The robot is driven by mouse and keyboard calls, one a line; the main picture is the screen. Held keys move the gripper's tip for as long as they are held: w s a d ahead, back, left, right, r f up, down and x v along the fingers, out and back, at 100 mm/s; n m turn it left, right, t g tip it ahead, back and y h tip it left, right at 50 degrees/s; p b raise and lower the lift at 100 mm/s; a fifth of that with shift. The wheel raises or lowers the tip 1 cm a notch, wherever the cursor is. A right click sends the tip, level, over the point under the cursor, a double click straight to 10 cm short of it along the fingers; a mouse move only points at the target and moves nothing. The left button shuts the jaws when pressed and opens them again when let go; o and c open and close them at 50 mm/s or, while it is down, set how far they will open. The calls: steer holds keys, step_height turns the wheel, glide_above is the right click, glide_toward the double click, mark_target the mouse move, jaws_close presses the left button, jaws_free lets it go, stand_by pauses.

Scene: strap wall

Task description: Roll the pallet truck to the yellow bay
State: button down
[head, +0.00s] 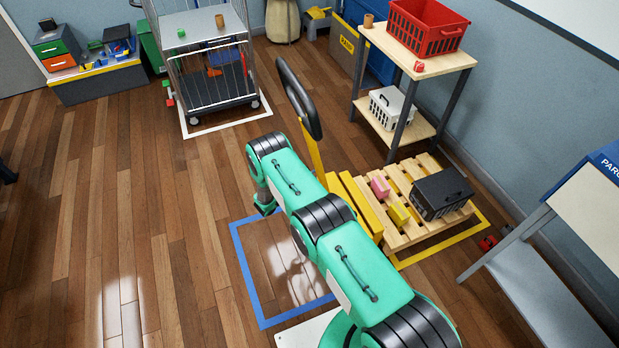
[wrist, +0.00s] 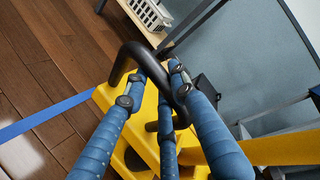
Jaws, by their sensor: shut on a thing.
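The yellow pallet truck (head: 363,207) stands right of the blue floor outline, its body partly behind my arm. Its black loop handle (head: 300,97) rises above my arm. A wooden pallet (head: 405,232) sits against the truck's right side, carrying a black crate (head: 441,193), yellow blocks and a pink block. The yellow bay outline (head: 440,250) shows along the pallet's front and right; its other sides are hidden. In the wrist view, my gripper (wrist: 155,85) has its blue fingers closed around the black handle bar (wrist: 135,55). In the head view my gripper is hidden.
The blue outline (head: 243,262) encloses bare floor. A wire cage cart (head: 212,65) stands in a white outline at the back. A wooden shelf (head: 425,65) stands close behind the pallet, and a desk (head: 545,270) is at right.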

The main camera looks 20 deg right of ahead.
steer(key=d, duration=0.9)
steer(key=shift+d, duration=0.35)
steer(key=c, duration=1.5)
jaws_free()
steer(key=shift+o, duration=0.5)
steer(key=shift+a, duration=0.15)
steer(key=v, duration=1.2)
steer(key=shift+r, duration=0.1)
